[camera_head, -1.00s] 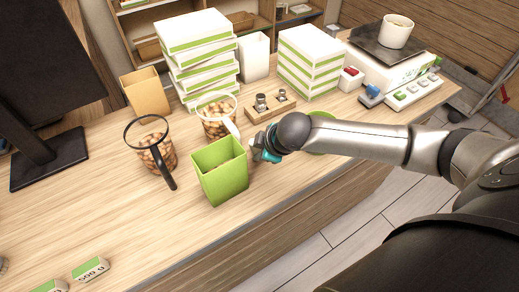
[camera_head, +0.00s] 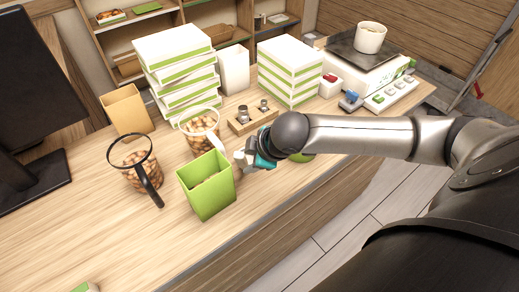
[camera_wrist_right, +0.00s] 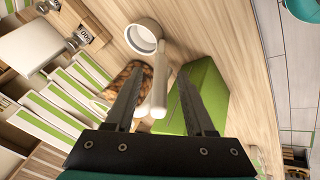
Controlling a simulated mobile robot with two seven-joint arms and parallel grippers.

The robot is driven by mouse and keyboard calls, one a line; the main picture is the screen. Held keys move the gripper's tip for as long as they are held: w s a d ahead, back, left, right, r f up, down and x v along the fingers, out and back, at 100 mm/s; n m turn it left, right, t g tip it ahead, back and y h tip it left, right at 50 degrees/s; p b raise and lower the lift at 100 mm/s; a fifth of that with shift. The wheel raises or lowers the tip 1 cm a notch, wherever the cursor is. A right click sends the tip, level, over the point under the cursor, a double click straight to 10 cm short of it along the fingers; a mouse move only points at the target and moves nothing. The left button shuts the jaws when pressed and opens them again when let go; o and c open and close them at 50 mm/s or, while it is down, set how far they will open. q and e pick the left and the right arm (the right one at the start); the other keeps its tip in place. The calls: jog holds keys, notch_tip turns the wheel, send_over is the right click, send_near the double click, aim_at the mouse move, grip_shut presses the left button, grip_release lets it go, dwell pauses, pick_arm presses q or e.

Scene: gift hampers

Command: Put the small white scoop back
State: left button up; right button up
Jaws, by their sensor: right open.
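My right gripper (camera_head: 243,158) is open and empty, just right of the green box (camera_head: 207,195), close to the scoop handle. Contact is not visible. My left gripper is not in view.
Stacked white-green boxes (camera_head: 178,72) and (camera_head: 290,75), a wooden block with metal weights (camera_head: 252,120), a tan box (camera_head: 127,110) and a scale (camera_head: 365,65) with a white cup stand behind.

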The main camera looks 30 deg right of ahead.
jog(key=v, duration=0.6)
jog(key=shift+s+r, duration=0.2)
jog(key=shift+r, duration=0.15)
